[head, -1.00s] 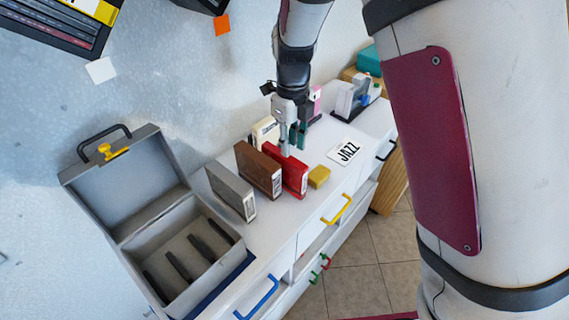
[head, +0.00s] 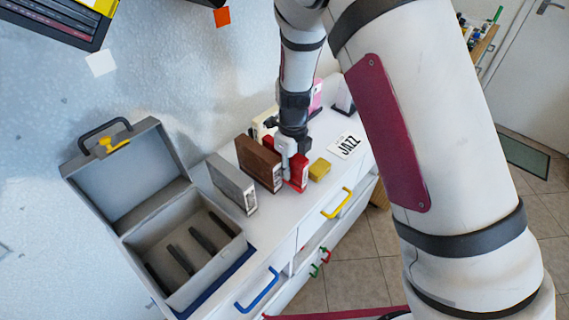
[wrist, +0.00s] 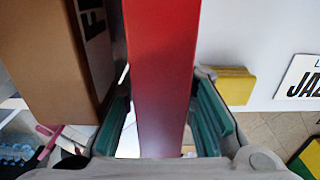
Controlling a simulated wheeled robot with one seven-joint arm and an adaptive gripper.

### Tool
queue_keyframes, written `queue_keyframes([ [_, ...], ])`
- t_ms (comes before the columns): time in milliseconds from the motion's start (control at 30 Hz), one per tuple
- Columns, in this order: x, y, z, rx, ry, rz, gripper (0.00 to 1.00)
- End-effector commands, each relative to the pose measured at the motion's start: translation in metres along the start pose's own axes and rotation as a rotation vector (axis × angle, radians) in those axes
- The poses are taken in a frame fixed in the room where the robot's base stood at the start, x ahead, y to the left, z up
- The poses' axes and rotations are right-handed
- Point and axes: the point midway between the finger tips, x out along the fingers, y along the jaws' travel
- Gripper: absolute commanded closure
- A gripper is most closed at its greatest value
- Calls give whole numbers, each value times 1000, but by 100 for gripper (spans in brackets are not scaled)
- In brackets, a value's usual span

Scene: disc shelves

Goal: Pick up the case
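A red case (head: 298,171) stands upright on the white cabinet top, right of a brown case (head: 258,165). My gripper (head: 288,168) is lowered over it and hides part of it. In the wrist view the red case (wrist: 165,60) runs between the teal pads of my gripper (wrist: 162,120), one on each side. Narrow gaps show beside the pads, so it looks open around the case, not clamped. The brown case (wrist: 50,60) is close on the left in the wrist view. A grey case (head: 233,183) stands further left.
An open grey box (head: 125,240) with dark slot dividers stands at the left. A cream case (head: 262,121) is behind, near the wall. A yellow block (head: 320,169) and a JAZZ card (head: 346,146) lie right of the red case. Yellow (head: 338,204) and blue (head: 258,290) handles stick out in front.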

Motion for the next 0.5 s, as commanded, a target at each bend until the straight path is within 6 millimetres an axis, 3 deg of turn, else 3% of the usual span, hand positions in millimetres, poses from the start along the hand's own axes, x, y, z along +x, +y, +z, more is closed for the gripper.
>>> queue_keyframes([
  [133,0,0,0,0,0,0,75],
  [267,0,0,0,0,0,0,100],
  [500,-1,0,0,0,-1,-1,100],
])
